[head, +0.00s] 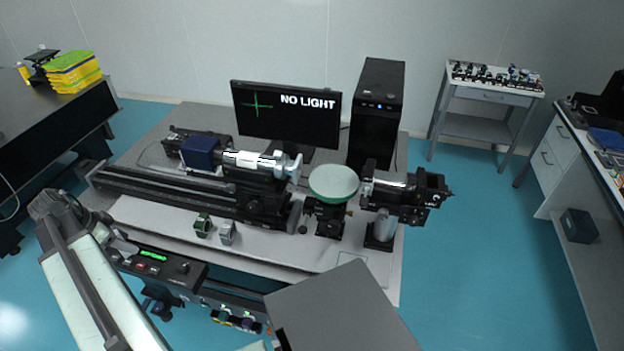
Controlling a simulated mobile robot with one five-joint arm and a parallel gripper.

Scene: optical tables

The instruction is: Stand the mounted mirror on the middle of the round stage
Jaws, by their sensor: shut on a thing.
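The round stage (333,181) is a pale green disc on a black mount, at the right of the optical table. Its top is bare. Two small mounted pieces stand on the table's front part: a dark green one (202,226) and a grey one (228,233). They are too small to tell whether either is the mounted mirror. My arm rises at the lower left, and its jaws do not show clearly anywhere. What they hold is not visible.
A black rail (175,192) and a silver-white tube (250,160) lie left of the stage. A black instrument (405,192) stands close on its right. Behind are a monitor (287,113) and a computer tower (377,112). A control box (152,265) sits at the front edge.

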